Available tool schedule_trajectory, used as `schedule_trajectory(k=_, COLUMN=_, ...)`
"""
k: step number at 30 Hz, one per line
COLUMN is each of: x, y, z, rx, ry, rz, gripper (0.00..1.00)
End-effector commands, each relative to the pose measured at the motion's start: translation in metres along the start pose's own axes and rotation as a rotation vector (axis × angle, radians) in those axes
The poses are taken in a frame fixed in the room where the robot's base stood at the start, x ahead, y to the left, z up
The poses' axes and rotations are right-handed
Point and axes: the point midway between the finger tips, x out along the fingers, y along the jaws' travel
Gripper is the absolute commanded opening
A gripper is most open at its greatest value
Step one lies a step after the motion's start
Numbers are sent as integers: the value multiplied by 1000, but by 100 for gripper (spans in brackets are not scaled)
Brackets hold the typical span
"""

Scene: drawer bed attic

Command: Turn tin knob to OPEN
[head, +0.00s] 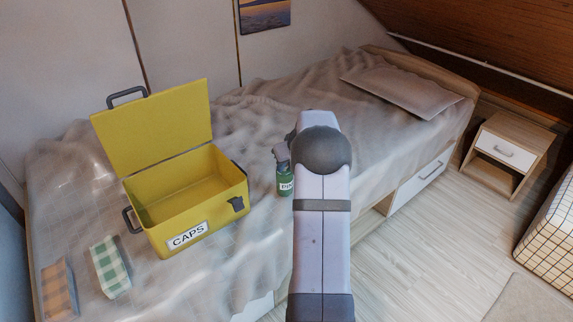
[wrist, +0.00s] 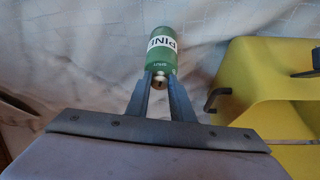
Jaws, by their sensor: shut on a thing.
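A green tin (head: 285,184) stands on the bed, to the right of the yellow box, in the head view. The wrist view shows the tin (wrist: 160,55) with a white label reading what looks like PINE, and the small word SHUT near its knob end. A small brass-coloured knob (wrist: 160,80) sits at that end, between my fingertips. My gripper (wrist: 160,88) is shut on the knob. In the head view my arm hides most of my gripper and the knob.
An open yellow box (head: 196,192) labelled CAPS stands left of the tin, its lid raised. Green and orange checked cloths (head: 110,266) lie at the front left. A pillow (head: 402,90) lies at the bed's far end. A small nightstand (head: 508,153) stands on the floor at right.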

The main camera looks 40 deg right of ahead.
Motion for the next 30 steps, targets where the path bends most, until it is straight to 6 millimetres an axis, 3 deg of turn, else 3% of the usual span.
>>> schedule_trajectory(k=30, x=1, y=0, z=2, rx=100, ry=-6, rz=57, gripper=7)
